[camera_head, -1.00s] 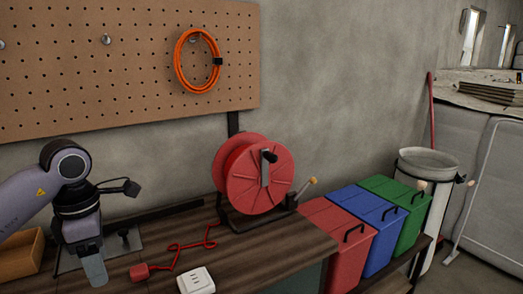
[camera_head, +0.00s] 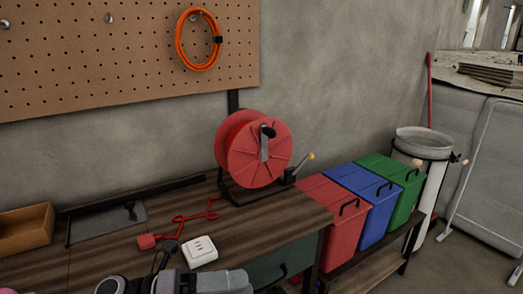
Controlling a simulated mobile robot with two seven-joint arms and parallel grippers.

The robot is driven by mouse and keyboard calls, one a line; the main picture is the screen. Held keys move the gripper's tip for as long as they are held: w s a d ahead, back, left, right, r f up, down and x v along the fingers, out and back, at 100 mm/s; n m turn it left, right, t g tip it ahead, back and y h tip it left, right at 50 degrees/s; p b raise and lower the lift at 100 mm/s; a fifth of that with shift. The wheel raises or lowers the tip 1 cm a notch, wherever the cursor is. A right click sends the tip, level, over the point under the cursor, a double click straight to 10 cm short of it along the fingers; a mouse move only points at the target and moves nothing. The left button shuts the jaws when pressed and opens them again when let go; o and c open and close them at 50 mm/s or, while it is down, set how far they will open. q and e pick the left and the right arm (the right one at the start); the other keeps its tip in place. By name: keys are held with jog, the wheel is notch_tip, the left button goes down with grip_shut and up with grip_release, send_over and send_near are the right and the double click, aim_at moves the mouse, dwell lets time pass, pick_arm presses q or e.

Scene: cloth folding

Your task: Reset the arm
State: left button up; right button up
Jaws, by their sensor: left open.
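My left gripper (camera_head: 236,281) shows at the bottom edge of the head view, low in front of the wooden workbench (camera_head: 290,213). It points to the right and is partly cut off by the frame. Its jaws are open, and I see nothing held in it. My left arm's wrist shows to the left of it, also cut off. My right gripper is out of view.
On the bench stand a red cable reel (camera_head: 253,152), a white socket box (camera_head: 199,251), a red plug (camera_head: 146,241) and an open wooden box (camera_head: 25,230). Red (camera_head: 335,205), blue (camera_head: 362,212) and green (camera_head: 395,190) bins stand to the right. An orange cable (camera_head: 198,40) hangs on the pegboard.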

pick_arm(q)
jog(key=w+a+f+n+t+y, duration=0.1)
jog(key=a+f+n+t+y, duration=0.35)
jog(key=n+t, duration=0.55)
jog(key=w+a+f+n+t+y, duration=0.1)
jog(key=a+f+n+t+y, duration=0.4)
jog(key=n, duration=0.9)
jog(key=s+a+f+n+g+y, duration=0.3)
jog(key=s+f+n, duration=0.3)
jog(key=f, duration=0.3)
jog(key=s+a+f+n+g+y, duration=0.3)
jog(key=s+f+n+y, duration=0.1)
jog(key=s+f+n, duration=0.3)
notch_tip(320, 180, down, 2)
jog(key=shift+s+f+y, duration=0.15)
jog(key=shift+s+y, duration=0.05)
jog(key=shift+y, duration=0.15)
jog(key=shift+a, duration=0.1)
